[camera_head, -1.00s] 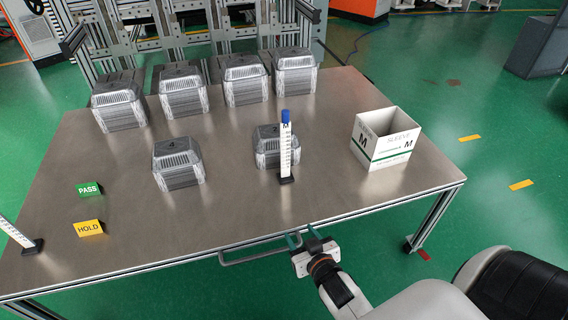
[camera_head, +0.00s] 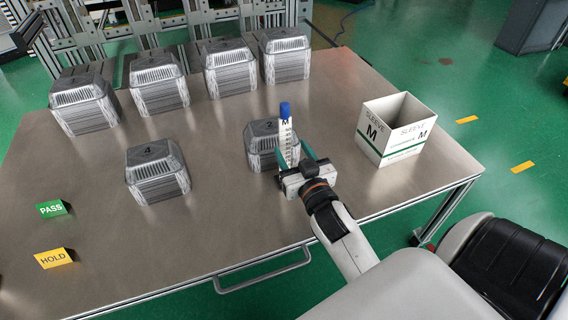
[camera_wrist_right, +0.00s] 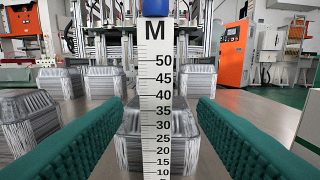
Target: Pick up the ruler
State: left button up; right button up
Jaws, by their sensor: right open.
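The ruler (camera_head: 286,137) is a white upright strip with black marks, an M and a blue top, standing on the table in front of the foil tray stack marked 2 (camera_head: 261,146). In the right wrist view the ruler (camera_wrist_right: 155,95) is upright in the middle, between the two green finger pads. My right gripper (camera_head: 293,160) is open, with its fingers on either side of the ruler and apart from it. The gripper hides the ruler's lower part and base in the head view. My left gripper is not in view.
A white sleeve box (camera_head: 393,130) stands to the right. A foil tray stack marked 4 (camera_head: 157,171) is to the left, and several more stacks (camera_head: 158,84) line the back. Green PASS (camera_head: 52,209) and yellow HOLD (camera_head: 54,258) signs stand at left. The table's front (camera_head: 150,260) is clear.

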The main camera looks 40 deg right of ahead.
aim_at(285, 143)
jog(key=x, duration=0.3)
jog(key=b+x, duration=0.1)
jog(key=x, duration=0.2)
jog(key=shift+w+f, duration=0.2)
jog(key=shift+w, duration=0.1)
jog(key=shift+a, duration=0.1)
jog(key=shift+c, duration=0.4)
grip_shut()
